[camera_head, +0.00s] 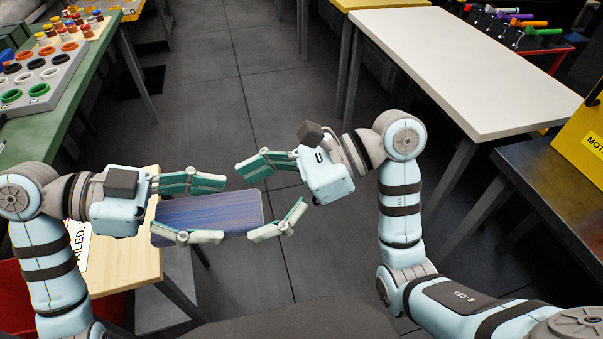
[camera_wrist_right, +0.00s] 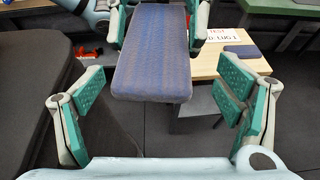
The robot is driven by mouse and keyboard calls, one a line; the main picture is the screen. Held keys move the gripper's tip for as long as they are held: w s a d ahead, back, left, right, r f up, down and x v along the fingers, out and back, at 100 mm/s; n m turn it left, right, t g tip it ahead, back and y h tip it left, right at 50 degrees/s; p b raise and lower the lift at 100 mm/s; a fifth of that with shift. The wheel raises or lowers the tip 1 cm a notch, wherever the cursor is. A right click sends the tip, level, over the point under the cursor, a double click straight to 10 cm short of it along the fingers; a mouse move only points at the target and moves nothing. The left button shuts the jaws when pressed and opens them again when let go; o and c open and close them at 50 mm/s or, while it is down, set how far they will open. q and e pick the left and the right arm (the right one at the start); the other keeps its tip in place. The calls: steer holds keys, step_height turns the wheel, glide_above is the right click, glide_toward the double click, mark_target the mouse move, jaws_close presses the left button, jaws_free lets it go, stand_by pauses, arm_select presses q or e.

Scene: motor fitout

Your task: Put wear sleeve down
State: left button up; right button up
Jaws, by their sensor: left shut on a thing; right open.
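The wear sleeve appears to be the flat blue-purple block (camera_head: 208,214) held by my left gripper (camera_head: 222,210), which is shut on its long sides. The block is in the air beside the small wooden table (camera_head: 130,262), its free end toward my right gripper. My right gripper (camera_head: 252,203) is open and empty, its fingertips around or just off that free end. In the right wrist view the block (camera_wrist_right: 152,62) reaches toward the gap between my open right fingers (camera_wrist_right: 155,108), with no visible contact.
The wooden table carries a white label (camera_head: 78,243), partly hidden, and in the wrist view a dark blue flat piece (camera_wrist_right: 243,51). A red bin (camera_head: 30,300) is at lower left. A green bench (camera_head: 60,120) holds coloured rings. A white-topped table (camera_head: 450,70) is bare. Floor lies between.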

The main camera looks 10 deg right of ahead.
mark_target(182, 225)
arm_select(q)
steer(key=shift+d, duration=0.15)
arm_select(e)
steer(key=v, duration=1)
arm_select(q)
steer(key=a+r+n+t, duration=0.1)
steer(key=a+r+t, duration=0.1)
steer(key=s+a+r+n+t, duration=0.1)
steer(key=n+t, duration=0.1)
steer(key=shift+s+a+r, duration=0.2)
steer(key=shift+a+r, duration=0.2)
steer(key=shift+s+a+r+n, duration=0.1)
steer(key=shift+s+r+n, duration=0.15)
steer(key=shift+n, duration=0.05)
steer(key=shift+w, duration=0.1)
arm_select(e)
step_height(182, 225, up, 4)
steer(key=w+n+g, duration=0.2)
arm_select(q)
steer(key=shift+w+f+y, duration=0.1)
steer(key=shift+w+y, duration=0.15)
steer(key=shift+y, duration=0.05)
steer(key=shift+s, duration=0.15)
arm_select(e)
steer(key=shift+g, duration=0.3)
steer(key=x, duration=1.1)
steer(key=shift+a+f, duration=0.2)
steer(key=shift+f, duration=0.15)
steer(key=shift+a+f, duration=0.2)
steer(key=shift+a, duration=0.15)
